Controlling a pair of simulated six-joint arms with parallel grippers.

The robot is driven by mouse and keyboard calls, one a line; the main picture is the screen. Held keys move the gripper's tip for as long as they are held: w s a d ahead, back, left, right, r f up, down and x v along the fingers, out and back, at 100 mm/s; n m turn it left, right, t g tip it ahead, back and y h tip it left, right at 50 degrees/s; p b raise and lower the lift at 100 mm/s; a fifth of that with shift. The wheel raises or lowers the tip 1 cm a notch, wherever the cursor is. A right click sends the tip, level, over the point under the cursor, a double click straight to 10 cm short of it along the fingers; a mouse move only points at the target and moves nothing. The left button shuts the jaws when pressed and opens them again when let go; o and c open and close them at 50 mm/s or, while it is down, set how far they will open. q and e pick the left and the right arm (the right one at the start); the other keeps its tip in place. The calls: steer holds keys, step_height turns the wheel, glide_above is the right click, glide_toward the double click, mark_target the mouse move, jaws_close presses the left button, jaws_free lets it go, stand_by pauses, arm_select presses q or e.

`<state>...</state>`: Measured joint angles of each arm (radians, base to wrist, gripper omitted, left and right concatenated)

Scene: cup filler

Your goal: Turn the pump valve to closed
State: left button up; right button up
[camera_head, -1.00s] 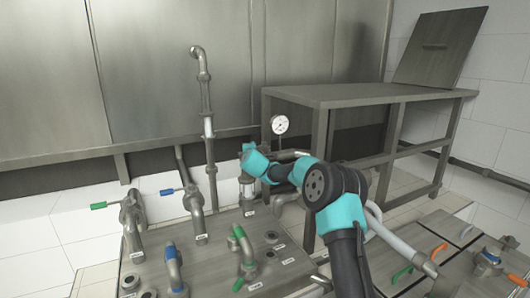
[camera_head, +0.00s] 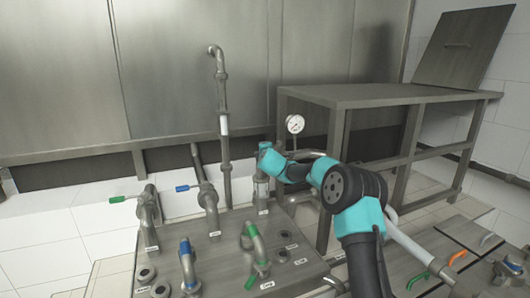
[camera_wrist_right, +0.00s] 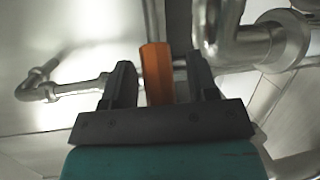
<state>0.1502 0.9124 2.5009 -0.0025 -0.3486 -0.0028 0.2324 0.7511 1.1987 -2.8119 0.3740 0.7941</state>
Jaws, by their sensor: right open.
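An orange handle (camera_wrist_right: 157,72) stands between the two dark fingers of my right gripper (camera_wrist_right: 162,74) in the right wrist view. The fingers are open, with a gap on each side of the handle. In the head view my right arm reaches in from the lower right. Its teal wrist (camera_head: 271,161) is beside the upright pipe fitting behind the bench plate, and the fingertips and orange handle are hidden or too small to make out there. The labels on the plate are too small to read. My left gripper is not in view.
Several pipes with green (camera_head: 117,199) and blue (camera_head: 182,188) handles rise from the metal plate at left. A round gauge (camera_head: 295,124) is just behind my wrist. A metal table (camera_head: 385,94) stands at back right. More handles, one orange (camera_head: 457,257), lie at lower right.

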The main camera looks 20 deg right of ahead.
steer(key=v, duration=1.7)
steer(key=shift+s+r, duration=0.2)
